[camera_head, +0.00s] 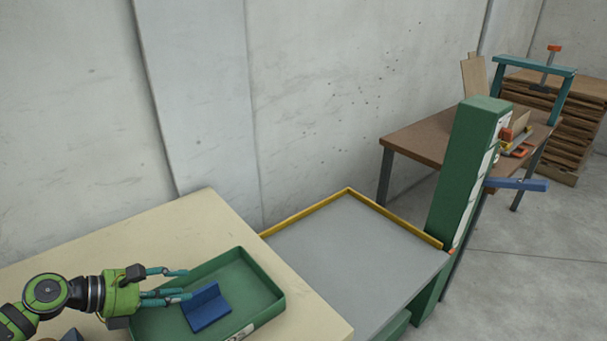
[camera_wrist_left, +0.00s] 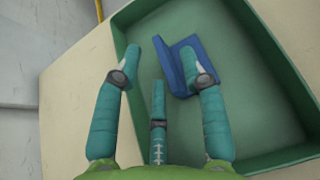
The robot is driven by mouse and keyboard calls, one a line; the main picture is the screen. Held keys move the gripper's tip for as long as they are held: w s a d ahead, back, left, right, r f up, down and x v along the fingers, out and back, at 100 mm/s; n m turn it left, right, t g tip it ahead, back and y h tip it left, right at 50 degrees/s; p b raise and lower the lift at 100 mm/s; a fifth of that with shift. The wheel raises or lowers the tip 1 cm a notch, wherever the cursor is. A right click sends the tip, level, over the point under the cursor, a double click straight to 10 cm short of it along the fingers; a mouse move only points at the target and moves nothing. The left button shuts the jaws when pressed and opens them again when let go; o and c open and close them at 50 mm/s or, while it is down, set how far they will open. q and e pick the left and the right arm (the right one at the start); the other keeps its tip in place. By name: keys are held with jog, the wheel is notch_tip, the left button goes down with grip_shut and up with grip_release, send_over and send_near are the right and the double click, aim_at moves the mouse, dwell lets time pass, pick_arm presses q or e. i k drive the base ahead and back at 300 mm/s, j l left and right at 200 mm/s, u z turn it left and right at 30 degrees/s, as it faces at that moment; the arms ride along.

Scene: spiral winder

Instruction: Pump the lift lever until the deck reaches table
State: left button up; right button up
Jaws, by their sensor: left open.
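The lift is a green column (camera_head: 468,160) with a grey deck (camera_head: 350,250) edged by a yellow rim. The deck lies beside the cream table (camera_head: 190,226), and its surface looks near or a little below the tabletop; I cannot tell the exact gap. A blue lever (camera_head: 522,184) sticks out to the right from the column. My left gripper (camera_head: 180,284) is open over the green tray (camera_head: 270,282) on the table, far from the lever. In the left wrist view its fingers (camera_wrist_left: 165,72) are spread beside a blue angled piece (camera_wrist_left: 188,62). My right gripper is out of view.
The blue angled piece (camera_head: 206,308) lies in the tray. Behind the column stands a brown workbench (camera_head: 420,140) with a teal frame (camera_head: 535,66) and tools. Stacked wooden boards (camera_head: 560,125) stand at the far right. The concrete floor (camera_head: 530,270) right of the column is clear.

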aim_at(536, 185)
jog(key=z, duration=1.3)
